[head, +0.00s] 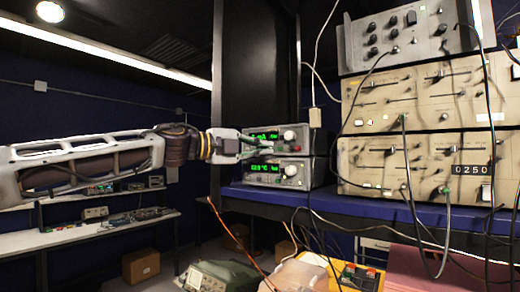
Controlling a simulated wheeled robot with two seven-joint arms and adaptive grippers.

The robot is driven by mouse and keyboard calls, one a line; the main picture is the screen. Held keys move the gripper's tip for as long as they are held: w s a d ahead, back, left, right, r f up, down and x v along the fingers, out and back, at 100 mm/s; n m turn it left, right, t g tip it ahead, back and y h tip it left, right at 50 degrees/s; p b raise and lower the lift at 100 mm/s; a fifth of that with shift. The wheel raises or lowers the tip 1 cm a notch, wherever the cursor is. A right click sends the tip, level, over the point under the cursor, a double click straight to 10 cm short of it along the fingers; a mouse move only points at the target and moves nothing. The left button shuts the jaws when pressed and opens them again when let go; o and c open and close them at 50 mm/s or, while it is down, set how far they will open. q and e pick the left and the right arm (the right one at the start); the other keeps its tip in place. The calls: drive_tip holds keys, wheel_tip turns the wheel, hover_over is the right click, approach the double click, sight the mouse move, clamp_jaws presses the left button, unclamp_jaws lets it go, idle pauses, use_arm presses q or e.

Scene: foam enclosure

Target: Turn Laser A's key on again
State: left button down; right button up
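Two small grey instruments with green lit displays are stacked at the left end of the blue shelf: an upper unit (292,137) and a lower unit (293,172). I cannot read which one is Laser A, and no key can be made out. My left gripper (254,145) reaches in from the left, with its fingers at the left front of the stack, around the level between the two displays. The fingers are too small and cover too much to show whether they are open, shut or touching a key. My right gripper is out of view.
Large beige panels (430,95) with knobs and hanging cables stand right of the stack on the blue shelf (340,203). A dark post (255,70) rises behind the stack. Below are a green-grey instrument (222,276) and a cardboard box (141,265). Cables hang in front.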

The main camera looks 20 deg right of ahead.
use_arm(q)
drive_tip(key=c, duration=1.7)
unclamp_jaws()
drive_tip(key=shift+o, duration=0.2)
drive_tip(key=v, duration=1.2)
drive_tip(key=shift+s, duration=0.1)
